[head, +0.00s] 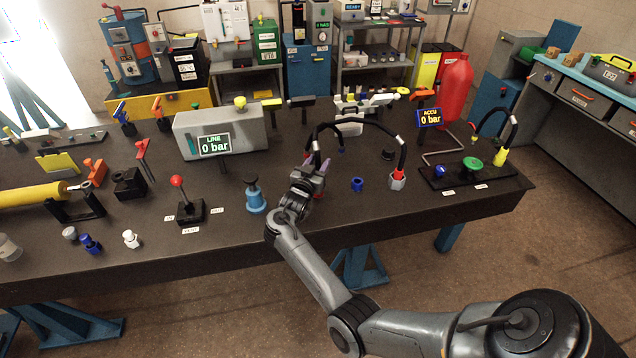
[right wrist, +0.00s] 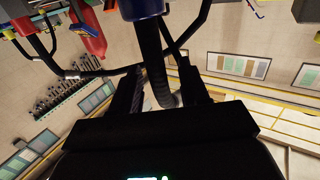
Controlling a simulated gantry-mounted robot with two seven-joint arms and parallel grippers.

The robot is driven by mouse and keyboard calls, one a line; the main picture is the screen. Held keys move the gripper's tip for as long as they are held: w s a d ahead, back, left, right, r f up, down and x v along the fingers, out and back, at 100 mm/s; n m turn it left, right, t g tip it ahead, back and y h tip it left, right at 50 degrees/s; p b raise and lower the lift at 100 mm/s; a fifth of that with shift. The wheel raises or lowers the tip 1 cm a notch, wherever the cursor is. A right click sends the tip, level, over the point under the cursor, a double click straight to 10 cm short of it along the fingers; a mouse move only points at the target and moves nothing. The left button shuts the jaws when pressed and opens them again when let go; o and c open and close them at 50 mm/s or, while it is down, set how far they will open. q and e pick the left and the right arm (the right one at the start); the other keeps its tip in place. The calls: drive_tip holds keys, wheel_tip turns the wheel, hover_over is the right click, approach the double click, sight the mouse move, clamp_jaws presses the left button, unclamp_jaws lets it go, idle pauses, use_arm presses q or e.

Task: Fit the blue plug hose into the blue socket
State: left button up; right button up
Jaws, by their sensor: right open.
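My right gripper (head: 308,181) is low over the front middle of the bench, at the left end of an arched black hose (head: 362,122). In the right wrist view its fingers (right wrist: 165,92) are open, with a thick black hose (right wrist: 151,50) between them; I cannot tell whether they touch it. A blue part (right wrist: 140,8) is at that hose's top. A blue ring (head: 357,184), possibly the blue socket, is on the bench right of my gripper. My left gripper is not in view.
A red-collared hose end (head: 397,175) stands right of the blue ring. A black panel (head: 480,180) with blue and green knobs is farther right. The pressure display (head: 430,118) stands behind.

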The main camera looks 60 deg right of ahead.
drive_tip(key=shift+c, duration=0.2)
clamp_jaws()
idle(0.4)
drive_tip(key=shift+r, duration=0.15)
